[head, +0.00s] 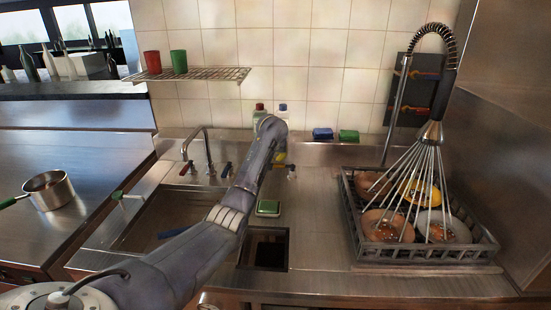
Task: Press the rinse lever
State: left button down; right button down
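The coiled spring hose (437,42) arches over the right end of the counter. Its spray head (432,132) hangs down, with pale streams fanning out below it over the dish rack (362,252). I cannot make out a separate rinse lever on the spray head. My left arm reaches in from the lower left. Its far end, with my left gripper (274,129), is near the back wall, in front of two bottles and well left of the spray head. The fingers are not clear, so its opening cannot be told. My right gripper is out of view.
The rack holds several dirty dishes (435,226). A tap (205,147) stands behind the sink (150,235). A green sponge (268,208) lies near a square opening (268,251). A small pot (48,190) stands far left. Counter between opening and rack is clear.

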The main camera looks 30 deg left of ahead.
pick_arm(q)
jog(key=shift+x, duration=1.05)
jog(key=shift+d, duration=0.15)
